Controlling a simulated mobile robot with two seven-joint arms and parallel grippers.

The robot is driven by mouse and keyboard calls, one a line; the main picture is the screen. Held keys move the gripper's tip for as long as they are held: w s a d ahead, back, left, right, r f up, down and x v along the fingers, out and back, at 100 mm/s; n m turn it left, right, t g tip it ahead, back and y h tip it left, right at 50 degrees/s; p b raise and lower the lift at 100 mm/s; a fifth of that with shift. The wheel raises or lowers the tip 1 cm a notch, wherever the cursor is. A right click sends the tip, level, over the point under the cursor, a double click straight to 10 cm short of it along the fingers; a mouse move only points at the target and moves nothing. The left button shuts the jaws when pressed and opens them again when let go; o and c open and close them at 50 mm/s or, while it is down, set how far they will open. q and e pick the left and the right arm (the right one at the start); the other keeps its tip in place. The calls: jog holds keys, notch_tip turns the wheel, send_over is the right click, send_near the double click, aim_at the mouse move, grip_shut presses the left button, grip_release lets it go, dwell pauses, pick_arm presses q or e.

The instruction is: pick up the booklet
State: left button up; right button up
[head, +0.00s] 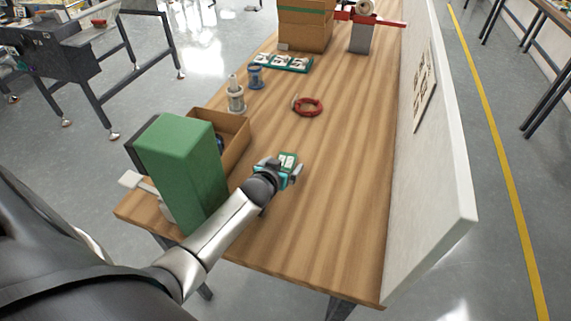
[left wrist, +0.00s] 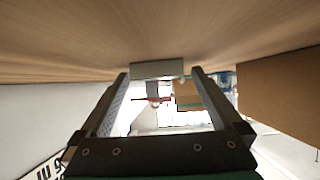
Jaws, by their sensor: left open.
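The booklet (head: 288,160), a small green and white item, lies on the wooden table just beyond my left gripper in the head view. My left gripper (head: 289,174) is open and low over the table, with its fingers pointing at or around the booklet. In the left wrist view, where the table is at the top, my two fingers (left wrist: 158,75) are spread apart. A pale grey edge, probably the booklet (left wrist: 157,68), shows between the fingertips. I cannot tell whether the fingers touch it. My right gripper is in neither view.
A green machine (head: 180,163) and an open cardboard box (head: 236,143) stand left of my arm. A white panel (head: 428,150) borders the right. The table's right middle is clear.

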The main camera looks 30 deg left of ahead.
pick_arm(q)
jog(key=c, duration=1.4)
jog(key=shift+r, duration=0.1)
